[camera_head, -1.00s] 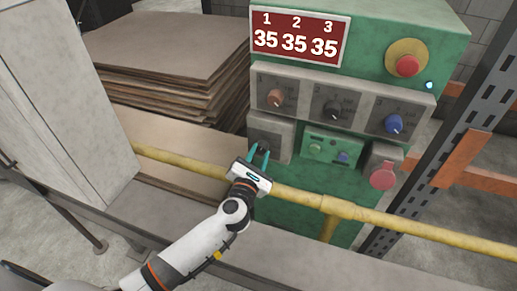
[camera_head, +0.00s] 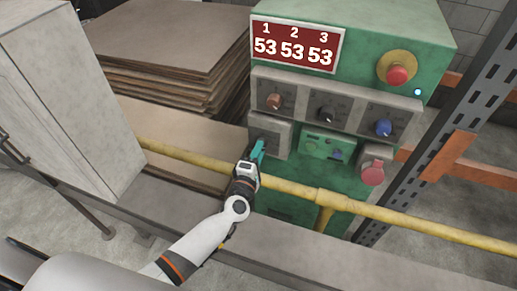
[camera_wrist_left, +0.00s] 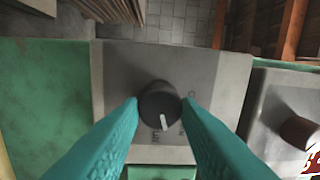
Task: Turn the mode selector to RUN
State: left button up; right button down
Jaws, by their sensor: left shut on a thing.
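The mode selector is a dark round knob (camera_wrist_left: 160,103) on a grey plate (camera_wrist_left: 120,70) in the left wrist view. Its white pointer mark faces the lower edge of the picture, close to partly hidden lettering that ends in "UN". My left gripper (camera_wrist_left: 160,112) is shut on the knob, with a teal finger on each side. In the head view the left gripper (camera_head: 259,150) reaches the grey selector box (camera_head: 282,136) at the lower left of the green machine (camera_head: 400,40); the knob is mostly hidden there. My right gripper is not in view.
Brown, black and blue dials (camera_head: 383,128) sit above the selector box under a red display (camera_head: 297,45) reading 53 53 53. Red buttons (camera_head: 398,75) are at the right. A yellow rail (camera_head: 290,190) crosses in front. A grey cabinet (camera_head: 60,100) stands left.

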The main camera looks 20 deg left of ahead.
pick_arm(q)
jog(key=shift+f+m+p, duration=0.1)
jog(key=shift+m+p, duration=0.5)
jog(key=shift+m, duration=1.2)
jog(key=o, duration=1)
jog(key=s, duration=0.4)
jog(key=s+b, duration=0.1)
jog(key=s, duration=0.7)
jog(key=shift+a+f, duration=0.25)
jog(key=shift+f, duration=0.05)
